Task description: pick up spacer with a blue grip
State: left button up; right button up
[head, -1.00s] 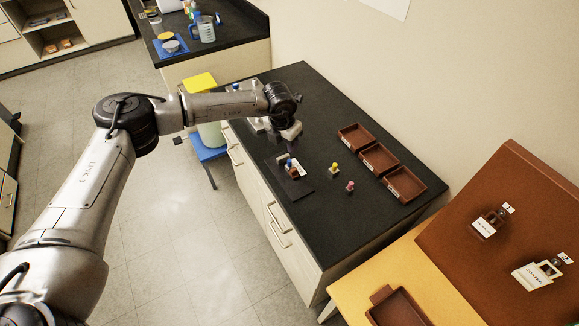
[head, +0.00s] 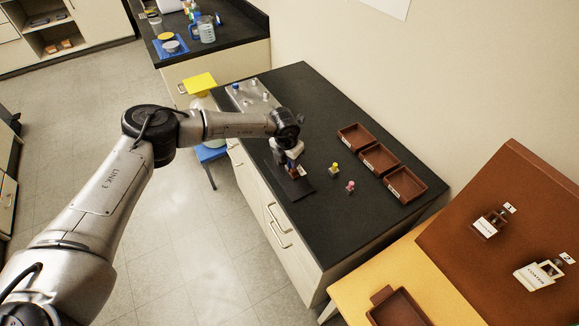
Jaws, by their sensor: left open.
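The spacer with a blue grip (head: 293,174) stands on a dark mat (head: 297,189) near the front edge of the black bench, with a small white label beside it. Its blue top is mostly hidden by my left gripper (head: 290,163). My left gripper is open and points down right at the top of the spacer. I cannot tell whether the fingers touch it. My right gripper is not in view.
A yellow-topped piece (head: 335,168) and a pink-topped piece (head: 350,187) stand to the right on the bench. Three brown trays (head: 404,186) line the back right. A grey plate with pegs (head: 249,98) lies at the far left end.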

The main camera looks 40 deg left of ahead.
pick_arm(q)
grip_shut()
dwell(0.4)
jog(key=shift+r, duration=0.1)
jog(key=r, duration=0.4)
jog(key=shift+d+r, duration=0.25)
jog(key=d+r, duration=0.6)
jog(key=d, duration=0.5)
jog(key=shift+s+r, duration=0.2)
jog(key=shift+d, duration=0.1)
